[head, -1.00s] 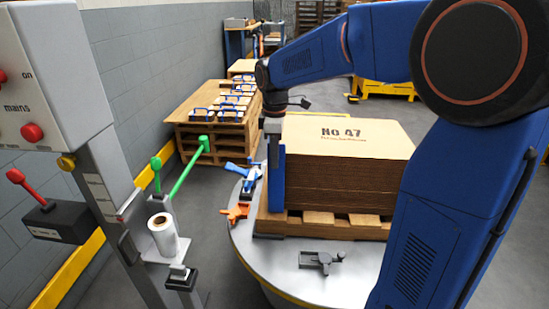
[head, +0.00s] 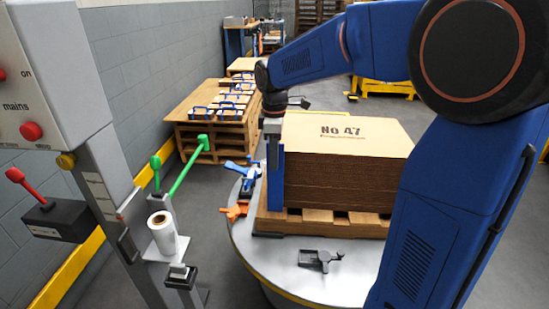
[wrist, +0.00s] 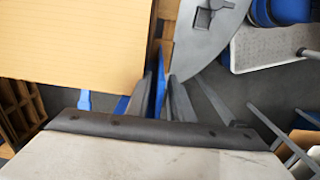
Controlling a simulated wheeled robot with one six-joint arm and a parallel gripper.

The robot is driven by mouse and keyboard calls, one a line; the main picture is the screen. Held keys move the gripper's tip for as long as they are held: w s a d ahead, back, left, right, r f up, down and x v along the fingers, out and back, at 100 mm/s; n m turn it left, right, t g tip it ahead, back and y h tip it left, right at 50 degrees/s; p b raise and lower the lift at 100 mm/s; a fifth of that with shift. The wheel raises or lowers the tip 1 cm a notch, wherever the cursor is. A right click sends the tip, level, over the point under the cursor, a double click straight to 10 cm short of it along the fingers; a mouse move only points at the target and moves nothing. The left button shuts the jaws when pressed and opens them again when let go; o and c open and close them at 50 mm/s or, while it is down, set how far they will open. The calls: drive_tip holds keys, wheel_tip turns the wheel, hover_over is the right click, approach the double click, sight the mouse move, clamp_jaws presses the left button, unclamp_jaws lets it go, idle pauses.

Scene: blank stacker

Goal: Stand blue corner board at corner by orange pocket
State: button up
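The blue corner board (head: 275,182) stands upright at the near left vertical corner of the carton stack (head: 335,180), close against it. My gripper (head: 273,130) is at the top of the board, pointing down. In the wrist view the blue board (wrist: 158,88) lies between my grey fingers (wrist: 160,98), which look shut on it. The stack's top shows at left there. The orange pocket (head: 236,211) is on the turntable rim, just left of the board's foot. Whether the board's foot touches the pallet or turntable is hard to tell.
The stack sits on a wooden pallet (head: 325,222) on the round grey turntable (head: 275,268). A dark clamp (head: 320,259) lies at its front. A blue-and-white fixture (head: 243,174) stands behind the orange pocket. A control post with a film roll (head: 163,233) and green bar (head: 188,170) stands left.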

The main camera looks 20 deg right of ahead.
drive_tip(key=shift+w, duration=0.1)
wheel_tip(320, 180, up, 17)
drive_tip(key=s+d+f+m+t, duration=0.2)
drive_tip(key=s+f+m, duration=0.4)
drive_tip(key=s, duration=0.8)
drive_tip(key=s+d+f+m+t, duration=0.2)
drive_tip(key=s+d+f+m, duration=0.3)
drive_tip(key=s+f, duration=0.7)
drive_tip(key=s+m, duration=0.2)
drive_tip(key=s, duration=0.1)
drive_tip(key=shift+f+t, duration=0.35)
drive_tip(key=shift+t, duration=0.05)
drive_tip(key=shift+a, duration=0.15)
